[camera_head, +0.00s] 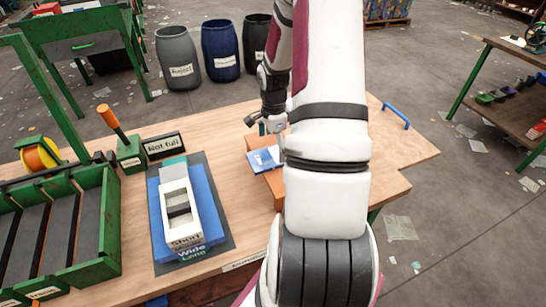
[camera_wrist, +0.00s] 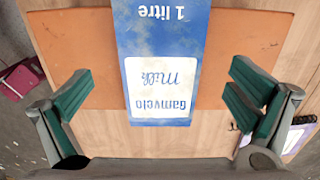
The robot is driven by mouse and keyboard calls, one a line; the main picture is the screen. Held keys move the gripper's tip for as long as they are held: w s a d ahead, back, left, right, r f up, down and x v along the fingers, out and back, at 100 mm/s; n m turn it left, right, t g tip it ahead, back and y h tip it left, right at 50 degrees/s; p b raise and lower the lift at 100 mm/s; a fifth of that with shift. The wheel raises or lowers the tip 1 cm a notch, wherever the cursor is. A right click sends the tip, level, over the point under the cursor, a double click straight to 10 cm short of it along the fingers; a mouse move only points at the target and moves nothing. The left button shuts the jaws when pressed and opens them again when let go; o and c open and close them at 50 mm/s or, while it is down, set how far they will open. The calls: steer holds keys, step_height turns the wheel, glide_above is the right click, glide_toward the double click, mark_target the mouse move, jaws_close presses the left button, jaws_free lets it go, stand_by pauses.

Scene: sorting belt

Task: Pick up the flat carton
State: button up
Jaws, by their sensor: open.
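The flat carton (camera_wrist: 165,55) is a blue and white milk carton with "Gamvelo Milk" and "1 litre" printed on it. It lies flat on an orange mat (camera_wrist: 65,50), its near end reaching past the mat's edge over the wood. In the head view the carton (camera_head: 262,160) is partly hidden by my arm. In the head view my gripper (camera_head: 264,124) is at the carton's far side, mostly hidden by my arm.
Left of the mat, a blue board (camera_head: 211,220) bears a long white box (camera_head: 178,199). A "Not full" sign (camera_head: 163,145), an orange-handled lever (camera_head: 112,120) and a green rack (camera_head: 110,225) stand further left. A blue handle (camera_head: 397,116) is at the table's right edge. Barrels (camera_head: 220,50) stand behind.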

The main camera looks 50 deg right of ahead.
mark_target(273, 156)
steer(key=shift+f, duration=1.5)
steer(key=shift+c, duration=0.2)
steer(key=c, duration=1)
steer(key=shift+a, duration=0.1)
